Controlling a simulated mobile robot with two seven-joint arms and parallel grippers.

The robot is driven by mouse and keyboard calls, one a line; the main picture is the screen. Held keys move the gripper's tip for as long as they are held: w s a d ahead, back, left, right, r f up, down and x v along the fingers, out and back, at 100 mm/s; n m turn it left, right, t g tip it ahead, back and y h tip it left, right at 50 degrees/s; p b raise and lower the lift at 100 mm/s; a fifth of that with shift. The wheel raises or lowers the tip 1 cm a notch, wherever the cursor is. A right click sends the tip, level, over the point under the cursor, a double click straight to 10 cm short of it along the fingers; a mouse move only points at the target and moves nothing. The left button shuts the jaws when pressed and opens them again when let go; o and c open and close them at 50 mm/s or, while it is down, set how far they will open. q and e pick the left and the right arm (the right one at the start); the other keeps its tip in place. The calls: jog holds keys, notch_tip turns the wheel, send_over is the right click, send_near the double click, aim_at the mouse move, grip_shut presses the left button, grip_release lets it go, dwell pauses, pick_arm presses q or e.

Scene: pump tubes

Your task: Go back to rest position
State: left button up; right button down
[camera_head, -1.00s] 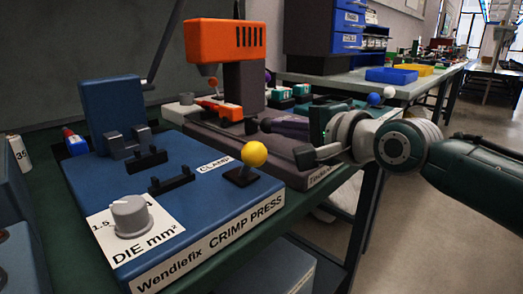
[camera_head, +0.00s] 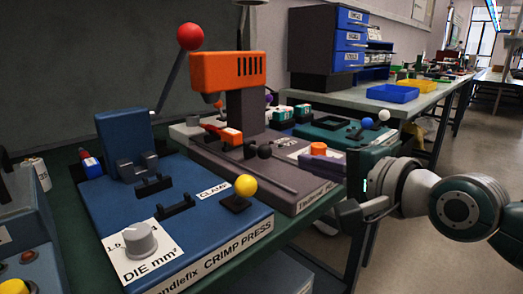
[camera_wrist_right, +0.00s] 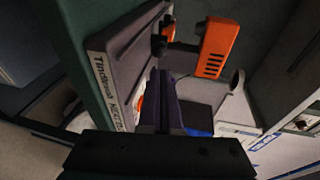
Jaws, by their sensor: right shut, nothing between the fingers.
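My right gripper (camera_head: 312,163) is shut and empty, its dark purple fingers pointing left in the head view. It hovers by the front right corner of the dark machine base (camera_head: 240,170), near an orange knob (camera_head: 318,148). In the right wrist view my gripper's fingers (camera_wrist_right: 166,80) are together, with the dark base beside them and part of the orange knob showing at their left. My left gripper is not in view.
The blue crimp press (camera_head: 170,215) with a yellow ball lever (camera_head: 246,185) stands left of my right gripper. An orange machine head (camera_head: 228,70) rises behind. A teal device (camera_head: 330,132) lies further back. Open floor (camera_head: 440,150) is at the right.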

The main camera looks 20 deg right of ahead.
jog(key=s+a+r+n+g+h+p, duration=0.1)
jog(key=s+a+r+n+g+p, duration=0.1)
jog(key=s+r+n+g+p, duration=0.5)
jog(key=s+a+r+n+g+h+p, duration=0.15)
jog(key=s+r+n+p, duration=0.25)
jog(key=s+p, duration=0.7)
jog(key=s+a+r+n+g+p, duration=0.3)
jog(key=s+r+n+p, duration=0.25)
jog(key=s+p, duration=0.35)
notch_tip(320, 180, up, 37)
jog(key=s+d+n+p, duration=0.1)
jog(key=s+p, duration=0.1)
jog(key=p, duration=3.3)
jog(key=shift+s+p, duration=0.15)
jog(key=shift+p, duration=0.25)
jog(key=shift+f+g, duration=0.15)
jog(key=shift+g, duration=0.1)
jog(key=shift+d, duration=0.1)
